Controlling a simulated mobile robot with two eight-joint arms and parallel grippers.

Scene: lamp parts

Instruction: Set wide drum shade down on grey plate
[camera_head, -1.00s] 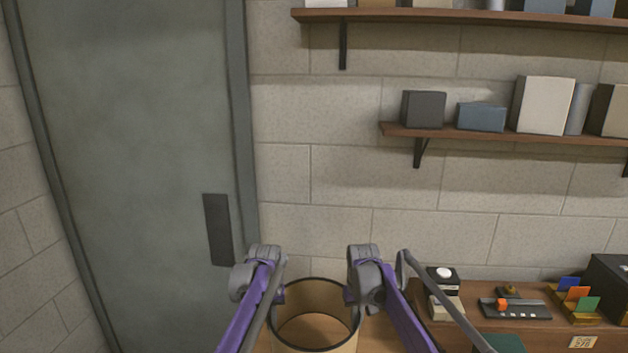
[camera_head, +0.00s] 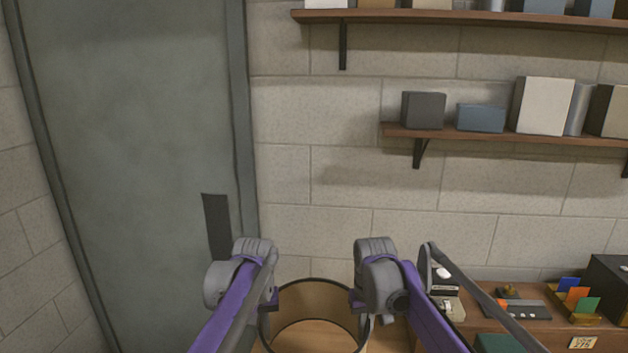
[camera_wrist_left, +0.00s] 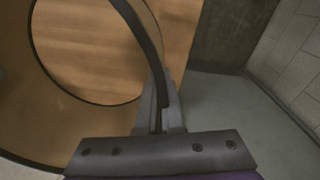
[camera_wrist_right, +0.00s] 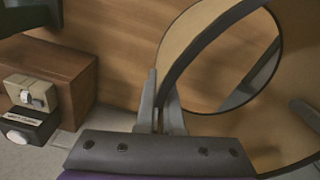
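The wide drum shade (camera_head: 312,298) is an open tan cylinder with dark rims, at the bottom middle of the head view between my two grippers. My left gripper (camera_head: 271,301) is at its left side and my right gripper (camera_head: 357,302) at its right side. In the left wrist view the shade's wall (camera_wrist_left: 55,130) and dark rim run down between the left fingers (camera_wrist_left: 157,115). In the right wrist view the rim of the shade (camera_wrist_right: 290,100) runs down between the right fingers (camera_wrist_right: 158,112). Wood shows through the shade's opening. I cannot make out the grey plate.
A wooden cabinet (camera_head: 540,338) at the lower right bears a small device (camera_head: 440,285), a panel with an orange knob (camera_head: 520,308), colored cards (camera_head: 578,295) and a dark box (camera_head: 610,280). Shelves (camera_head: 500,137) hang on the wall above. A grey door (camera_head: 130,130) is at the left.

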